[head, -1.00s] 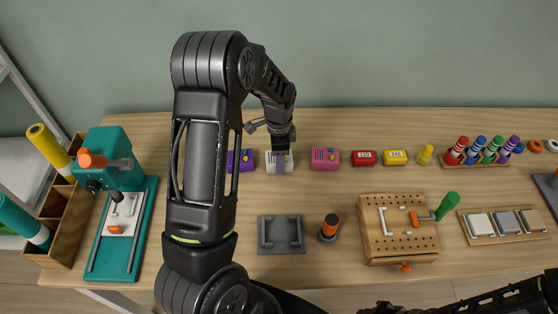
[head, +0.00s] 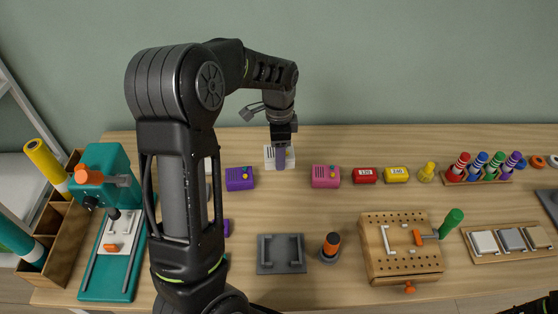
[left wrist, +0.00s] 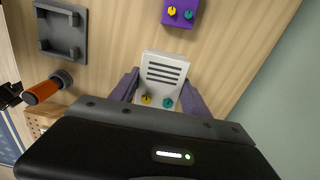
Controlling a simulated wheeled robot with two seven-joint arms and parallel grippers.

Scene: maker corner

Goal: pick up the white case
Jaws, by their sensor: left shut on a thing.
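The white case (head: 270,157) is held in my left gripper (head: 280,155) at the back of the table, between the purple case and the pink case. In the left wrist view, the white case (left wrist: 163,75) shows dark slots and a yellow and a teal knob, with the purple fingers of my left gripper (left wrist: 160,95) on either side of it. The gripper is shut on it. The case appears raised above the tabletop. My right gripper cannot be made out.
A purple case (head: 239,178) and a pink case (head: 326,176) stand on either side. Red (head: 365,175) and yellow (head: 396,174) boxes are farther right. A grey tray (head: 264,267), an orange-handled tool (head: 331,245) and a pegboard block (head: 377,274) lie nearer the front.

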